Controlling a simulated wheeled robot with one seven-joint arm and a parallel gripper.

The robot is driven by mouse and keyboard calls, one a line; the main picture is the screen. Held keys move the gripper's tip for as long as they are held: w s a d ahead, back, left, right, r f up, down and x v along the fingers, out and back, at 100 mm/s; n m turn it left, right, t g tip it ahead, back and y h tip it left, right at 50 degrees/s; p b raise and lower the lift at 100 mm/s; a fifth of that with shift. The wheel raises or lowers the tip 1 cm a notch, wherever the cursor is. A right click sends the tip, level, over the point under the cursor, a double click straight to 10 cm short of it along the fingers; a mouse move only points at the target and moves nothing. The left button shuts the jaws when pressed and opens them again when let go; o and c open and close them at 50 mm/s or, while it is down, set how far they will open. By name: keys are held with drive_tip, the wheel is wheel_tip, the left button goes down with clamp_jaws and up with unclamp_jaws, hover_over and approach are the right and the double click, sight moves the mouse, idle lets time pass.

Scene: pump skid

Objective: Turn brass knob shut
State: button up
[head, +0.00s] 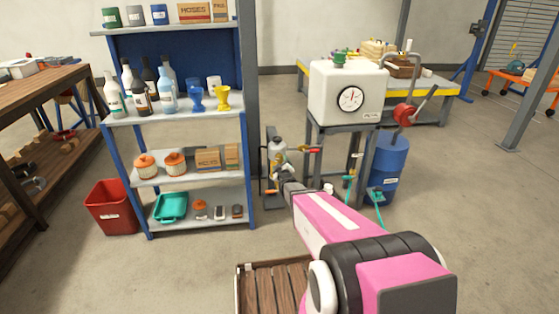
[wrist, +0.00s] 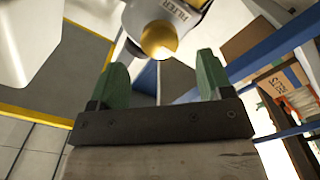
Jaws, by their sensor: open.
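The brass knob (wrist: 158,40) shows in the wrist view as a round golden end on a pale grey body (wrist: 178,12) labelled "FILTER". My gripper (wrist: 162,76) has two green fingers standing wide apart. The knob appears between and just beyond the fingertips, with no visible contact. In the head view my gripper (head: 281,177) is at the grey pump-skid unit (head: 278,148) beside the shelf. It partly hides the unit's lower part, and the knob is too small there to make out clearly.
A blue-framed shelf (head: 190,115) with bottles and boxes stands close to the left. A red-handled valve (head: 304,151) is just right of my gripper. A white tank (head: 345,92) with a gauge and a blue drum (head: 388,163) stand further right. Open floor lies at the far right.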

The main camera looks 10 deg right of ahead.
sight(280, 159)
drive_tip(key=w, duration=0.5)
drive_tip(key=shift+w, duration=0.15)
drive_tip(key=c, duration=0.9)
